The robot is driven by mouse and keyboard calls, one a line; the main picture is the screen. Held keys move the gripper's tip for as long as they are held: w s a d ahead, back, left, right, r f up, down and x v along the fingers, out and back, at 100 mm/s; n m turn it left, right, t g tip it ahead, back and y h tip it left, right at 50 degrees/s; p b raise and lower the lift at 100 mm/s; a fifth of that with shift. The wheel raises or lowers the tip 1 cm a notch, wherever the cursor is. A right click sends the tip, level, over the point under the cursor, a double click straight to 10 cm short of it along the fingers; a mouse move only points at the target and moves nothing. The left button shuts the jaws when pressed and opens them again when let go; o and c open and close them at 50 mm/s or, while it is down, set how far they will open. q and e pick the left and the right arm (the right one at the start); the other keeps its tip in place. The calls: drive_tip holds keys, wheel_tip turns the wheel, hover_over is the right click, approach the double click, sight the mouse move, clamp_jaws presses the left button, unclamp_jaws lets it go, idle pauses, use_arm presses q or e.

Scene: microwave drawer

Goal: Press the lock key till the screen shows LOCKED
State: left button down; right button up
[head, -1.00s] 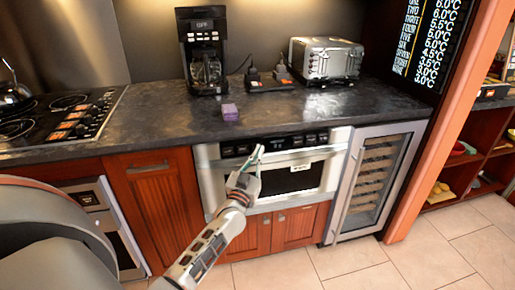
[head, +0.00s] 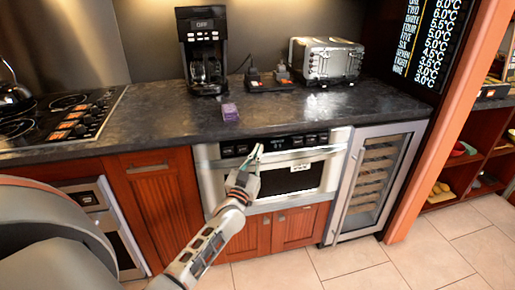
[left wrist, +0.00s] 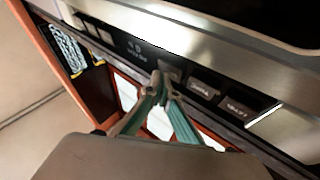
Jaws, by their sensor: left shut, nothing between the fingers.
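The microwave drawer (head: 211,183) is built in under the counter, with a dark control panel (head: 232,150) along its top front. My left gripper (head: 259,147) is shut and empty, its fingertips in front of the panel near the middle. In the left wrist view the closed fingertips (left wrist: 160,80) lie over or right by a key (left wrist: 170,71) just right of the small lit screen (left wrist: 133,47). More keys (left wrist: 201,88) run to the right. I cannot tell whether the tips touch a key. The screen text and key labels are too small to read. My right gripper is not in view.
The floor in front is clear.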

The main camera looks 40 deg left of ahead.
use_arm(q)
drive_tip(key=shift+w+a+f, duration=0.1)
drive_tip(key=shift+w+a, duration=0.1)
drive_tip(key=shift+a, duration=0.05)
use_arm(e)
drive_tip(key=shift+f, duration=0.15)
use_arm(q)
drive_tip(key=shift+d, duration=0.1)
idle(0.4)
drive_tip(key=shift+s+d+r+p, duration=0.2)
drive_tip(key=shift+s+d+p, duration=0.3)
drive_tip(key=shift+p, duration=0.05)
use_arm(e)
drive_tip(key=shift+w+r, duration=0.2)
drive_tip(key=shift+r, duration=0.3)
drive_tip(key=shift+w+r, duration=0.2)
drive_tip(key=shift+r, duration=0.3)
use_arm(q)
drive_tip(key=s+d+p, duration=0.1)
drive_tip(key=d, duration=0.1)
drive_tip(key=s+d+r+p, duration=0.1)
drive_tip(key=s+p, duration=0.1)
drive_tip(key=shift+s+d, duration=0.1)
drive_tip(key=shift+d, duration=0.3)
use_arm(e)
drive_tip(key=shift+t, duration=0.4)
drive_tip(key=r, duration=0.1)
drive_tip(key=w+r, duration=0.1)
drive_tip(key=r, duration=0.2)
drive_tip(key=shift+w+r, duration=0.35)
